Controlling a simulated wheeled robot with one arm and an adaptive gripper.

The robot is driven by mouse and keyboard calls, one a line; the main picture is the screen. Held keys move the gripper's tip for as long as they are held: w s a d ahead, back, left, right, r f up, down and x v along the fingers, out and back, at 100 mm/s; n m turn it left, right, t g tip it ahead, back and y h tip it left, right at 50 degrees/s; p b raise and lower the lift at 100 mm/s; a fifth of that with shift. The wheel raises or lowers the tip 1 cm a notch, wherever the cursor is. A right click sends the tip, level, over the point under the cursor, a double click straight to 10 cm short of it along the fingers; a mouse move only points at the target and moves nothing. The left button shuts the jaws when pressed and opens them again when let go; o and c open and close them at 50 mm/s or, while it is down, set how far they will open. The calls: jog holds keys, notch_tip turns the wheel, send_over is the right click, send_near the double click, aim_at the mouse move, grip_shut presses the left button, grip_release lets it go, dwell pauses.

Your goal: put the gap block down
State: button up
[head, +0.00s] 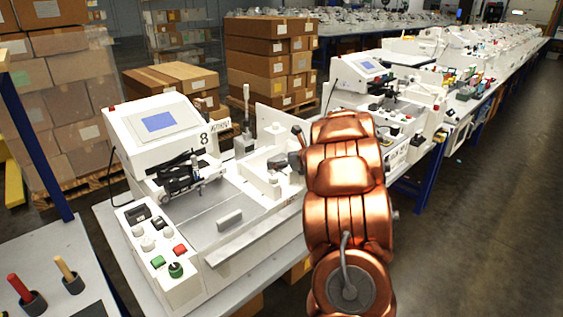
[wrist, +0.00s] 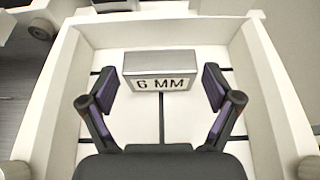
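The gap block (wrist: 160,72) is a grey metal block with "6 MM" on its front face. In the wrist view it rests upright on the floor of a shallow white tray (wrist: 287,88), near the far wall. My gripper (wrist: 161,87) is open, with one dark finger on each side of the block. A narrow gap shows between each finger and the block, so neither seems to touch it. In the head view my copper arm covers most of the gripper, and I cannot make out the block there.
In the head view the white plotter (head: 160,130) with its screen stands left of my arm. Its front panel carries a red button (head: 180,249) and a green knob (head: 176,269). Dark lines cross the tray floor. Cardboard boxes (head: 270,65) stand behind.

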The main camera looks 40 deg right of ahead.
jog(key=shift+o, duration=0.5)
jog(key=shift+r+p, duration=0.2)
jog(key=shift+p, duration=0.1)
jog(key=shift+s, duration=0.2)
jog(key=b+v, duration=0.4)
jog(key=v, duration=0.7)
jog(key=shift+s+r, duration=0.15)
jog(key=shift+s, duration=0.1)
